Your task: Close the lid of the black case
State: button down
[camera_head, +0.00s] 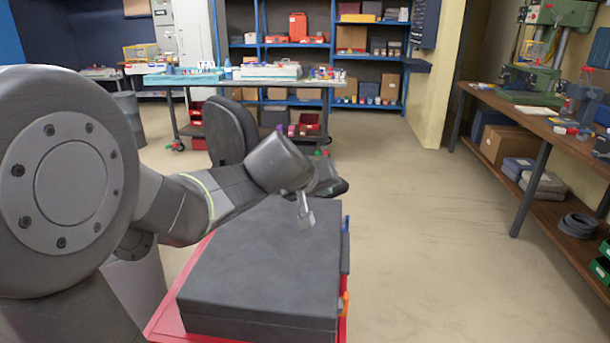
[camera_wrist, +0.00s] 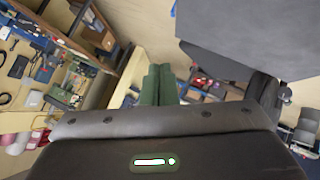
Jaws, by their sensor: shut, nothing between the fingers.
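The black case (camera_head: 262,262) sits on a red surface (camera_head: 165,325) in front of me. Its lid lies flat over the base, with a seam along the near side; I see no open gap. An orange part (camera_head: 346,303) shows at its right side. My gripper (camera_head: 305,212) is shut and empty, at the far right part of the case top; whether it touches the lid I cannot tell. In the wrist view, the two fingers (camera_wrist: 158,72) are together, and a dark flat surface, likely the case (camera_wrist: 250,35), fills the upper right.
A dark chair (camera_head: 232,130) stands just beyond the case. A workbench (camera_head: 535,130) with a green drill press runs along the right. A table (camera_head: 250,80) and blue shelves (camera_head: 370,55) stand at the back. The floor (camera_head: 430,230) right of the case is clear.

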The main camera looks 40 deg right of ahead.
aim_at(348, 256)
jog(key=shift+t+y, duration=0.3)
jog(key=s+d+f+b, duration=0.1)
jog(key=f+b, duration=0.1)
jog(key=f, duration=0.3)
jog(key=s+d+f+b, duration=0.1)
jog(key=s+f+b, duration=0.1)
jog(key=f, duration=0.3)
jog(key=s+d+f+b, duration=0.1)
jog(key=d+f+b, duration=0.1)
jog(key=f+b, duration=0.2)
jog(key=shift+s+f, duration=0.4)
jog(key=shift+f, duration=0.1)
jog(key=shift+s+d+f+b, duration=0.1)
jog(key=shift+f+b, duration=0.25)
jog(key=shift+f, duration=0.2)
jog(key=shift+s+f, duration=0.1)
jog(key=shift+f, duration=0.2)
jog(key=shift+a+f, duration=0.15)
jog(key=shift+a, duration=0.05)
notch_tip(348, 256, up, 6)
jog(key=p, duration=0.3)
jog(key=shift+d, duration=0.1)
jog(key=s+a+r+p, duration=0.3)
jog(key=s+a+r, duration=0.1)
jog(key=a+r, duration=0.1)
jog(key=shift+s+a+r, duration=0.15)
jog(key=shift+s+r, duration=0.05)
jog(key=shift+r, duration=0.5)
